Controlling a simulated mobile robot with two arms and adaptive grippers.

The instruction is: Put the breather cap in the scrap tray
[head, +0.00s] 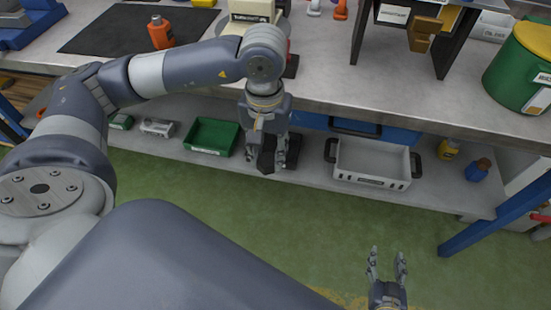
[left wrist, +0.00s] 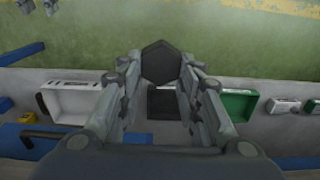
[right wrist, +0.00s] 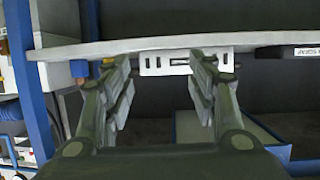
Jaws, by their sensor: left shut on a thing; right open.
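A black hexagonal piece, which looks like the breather cap (left wrist: 160,63), is between the fingertips of my left gripper (head: 268,150). That gripper is shut on it and points down in front of the bench, above the lower shelf. In the head view the cap (head: 266,163) is partly covered by the fingers. On the lower shelf are a white tray (head: 344,177) to the right of the gripper and a green tray (head: 198,150) to its left; their labels are too small to read. My right gripper (head: 387,258) is open and empty over the green floor.
A dark square object (left wrist: 162,104) lies between the two trays, largely hidden by my left gripper in the head view. Small boxes (head: 157,127) stand left of the green tray, bottles (head: 477,170) right of the white one. The benchtop overhangs the shelf.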

